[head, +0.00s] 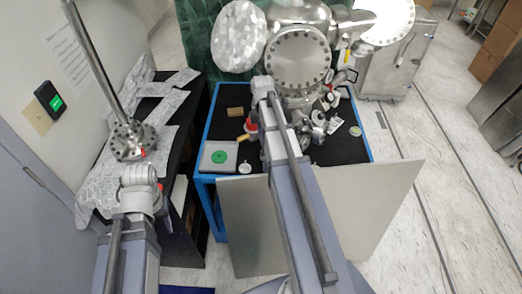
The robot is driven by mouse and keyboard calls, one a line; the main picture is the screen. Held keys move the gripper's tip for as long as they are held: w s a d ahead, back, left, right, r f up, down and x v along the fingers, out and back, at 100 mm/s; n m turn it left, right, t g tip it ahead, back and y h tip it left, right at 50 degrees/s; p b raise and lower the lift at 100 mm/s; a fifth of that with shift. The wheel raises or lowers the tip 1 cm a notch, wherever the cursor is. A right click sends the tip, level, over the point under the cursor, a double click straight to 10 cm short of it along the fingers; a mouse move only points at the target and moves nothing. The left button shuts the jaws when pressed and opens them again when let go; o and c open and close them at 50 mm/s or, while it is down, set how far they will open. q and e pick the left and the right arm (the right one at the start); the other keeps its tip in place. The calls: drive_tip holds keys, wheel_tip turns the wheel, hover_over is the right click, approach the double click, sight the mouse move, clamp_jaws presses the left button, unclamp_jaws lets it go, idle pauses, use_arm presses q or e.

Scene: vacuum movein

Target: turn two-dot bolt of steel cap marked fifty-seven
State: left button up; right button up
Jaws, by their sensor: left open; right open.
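A round steel cap (298,58) with a ring of bolts around its rim faces me on the steel chamber (300,15) at the top middle. No number or dot marks can be read on it, so I cannot tell if it is the cap marked fifty-seven. A foil-covered disc (238,36) is to its left and a bright round plate (388,18) is to its right. My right arm rises through the middle, its upper end just below and left of the cap. My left arm rises at the lower left. I cannot make out either gripper's jaws; the arms hide them.
A blue-framed table (205,150) with a dark top holds small metal parts (312,122), a brown block (235,112) and a grey box with a green disc (218,157). A bolted flange with a long rod (128,140) stands on foil at the left.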

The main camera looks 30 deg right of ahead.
sight(262, 153)
wheel_tip(262, 153, down, 7)
drive_tip(key=b, duration=0.6)
clamp_jaws()
idle(0.4)
